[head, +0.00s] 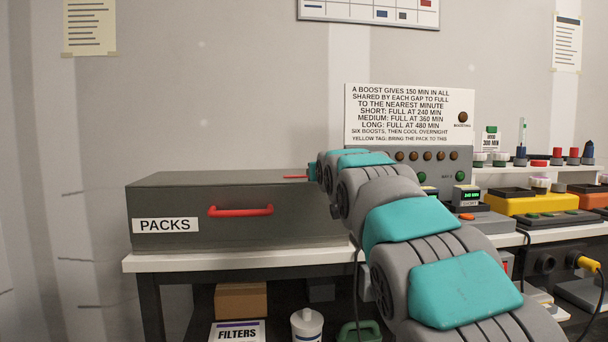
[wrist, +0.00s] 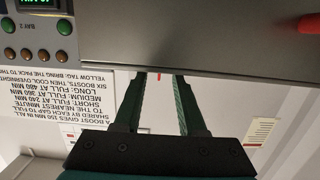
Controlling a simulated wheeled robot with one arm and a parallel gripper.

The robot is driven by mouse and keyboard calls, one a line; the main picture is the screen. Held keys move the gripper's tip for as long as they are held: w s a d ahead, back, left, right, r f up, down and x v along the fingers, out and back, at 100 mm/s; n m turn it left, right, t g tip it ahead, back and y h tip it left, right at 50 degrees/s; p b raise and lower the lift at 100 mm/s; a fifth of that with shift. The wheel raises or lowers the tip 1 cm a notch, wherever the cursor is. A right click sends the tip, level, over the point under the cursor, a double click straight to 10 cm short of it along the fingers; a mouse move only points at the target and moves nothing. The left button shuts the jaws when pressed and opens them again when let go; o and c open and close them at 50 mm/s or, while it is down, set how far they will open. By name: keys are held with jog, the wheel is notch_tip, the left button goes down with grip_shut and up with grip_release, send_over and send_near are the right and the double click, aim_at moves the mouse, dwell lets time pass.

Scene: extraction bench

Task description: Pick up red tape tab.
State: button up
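A thin red tab (head: 295,177) shows at the right end of the grey PACKS box's lid in the head view, just left of my arm's end. In the wrist view a small red piece, which looks like the same tab (wrist: 159,76), shows between my fingertips at the box edge. My gripper (wrist: 160,78) is open, its two dark green fingers apart on either side of the red piece. I cannot tell how deep the tab lies between them. In the head view my own arm hides the fingers.
The grey PACKS box (head: 180,202) with a red handle (head: 241,210) stands on a white-topped table (head: 200,262). A printed sign (head: 409,113) stands behind, above a grey panel with buttons. A yellow unit (head: 516,203) is to the right. Wall space above the box is clear.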

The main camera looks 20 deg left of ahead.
jog(key=shift+r+p+x, duration=0.2)
jog(key=shift+p+x, duration=0.15)
jog(key=shift+x, duration=0.6)
jog(key=shift+r+p+x, duration=0.2)
jog(key=shift+p+x, duration=0.1)
jog(key=shift+x, duration=1.6)
grip_shut()
